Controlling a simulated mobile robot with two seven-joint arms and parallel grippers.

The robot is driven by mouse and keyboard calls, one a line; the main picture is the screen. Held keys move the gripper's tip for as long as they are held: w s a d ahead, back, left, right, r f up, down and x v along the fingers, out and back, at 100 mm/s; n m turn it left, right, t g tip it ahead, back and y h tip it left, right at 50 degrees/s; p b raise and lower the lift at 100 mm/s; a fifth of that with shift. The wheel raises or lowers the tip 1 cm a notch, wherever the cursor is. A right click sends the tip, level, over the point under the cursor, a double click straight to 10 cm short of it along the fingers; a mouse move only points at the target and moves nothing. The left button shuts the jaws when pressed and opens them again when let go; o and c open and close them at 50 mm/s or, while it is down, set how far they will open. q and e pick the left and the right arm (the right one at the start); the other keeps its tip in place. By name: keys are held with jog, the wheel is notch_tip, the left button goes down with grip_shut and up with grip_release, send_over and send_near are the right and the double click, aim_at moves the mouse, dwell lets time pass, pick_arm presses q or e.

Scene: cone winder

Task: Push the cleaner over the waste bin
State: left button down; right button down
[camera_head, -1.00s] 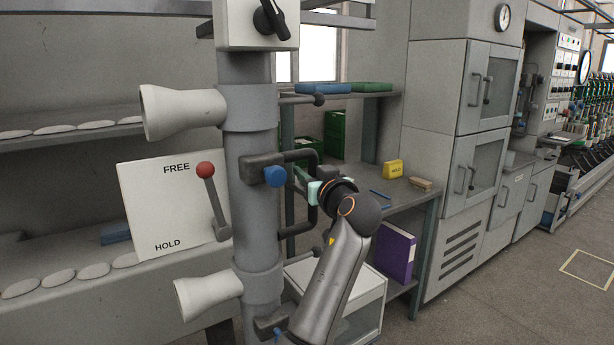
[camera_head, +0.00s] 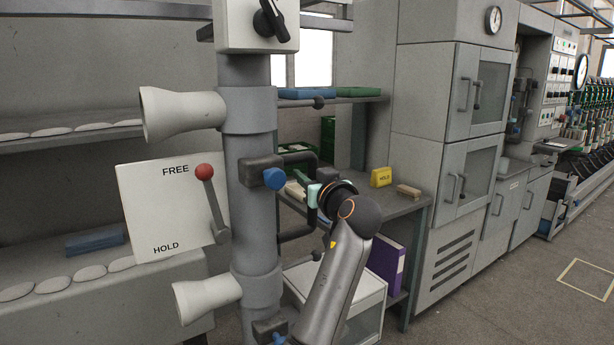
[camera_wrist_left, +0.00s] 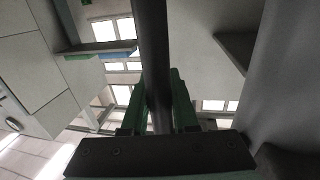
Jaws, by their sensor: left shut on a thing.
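The cleaner is a grey upright column (camera_head: 250,185) with two white trumpet nozzles on its left. Its white panel (camera_head: 150,225) reads FREE and HOLD, and the red-knobbed lever (camera_head: 208,190) points up beside FREE. A dark looped handle (camera_head: 298,232) stands off the column's right side. My left gripper (camera_head: 314,196) is shut on this handle; in the left wrist view its green fingers (camera_wrist_left: 158,104) lie either side of the dark bar (camera_wrist_left: 152,50). My right gripper is not in view. I cannot make out a waste bin for certain.
Grey cabinets (camera_head: 450,150) stand farther right. The floor at right is clear, with a marked square (camera_head: 588,281).

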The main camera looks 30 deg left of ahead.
pick_arm(q)
jog(key=shift+w+d+r, duration=0.1)
jog(key=shift+r, duration=0.2)
jog(key=c, duration=1)
grip_release()
jog(key=o, duration=0.3)
jog(key=shift+w+f, duration=0.1)
jog(key=shift+f, duration=0.15)
jog(key=b+v, duration=0.1)
jog(key=v, duration=1.1)
jog(key=shift+s+d, duration=0.2)
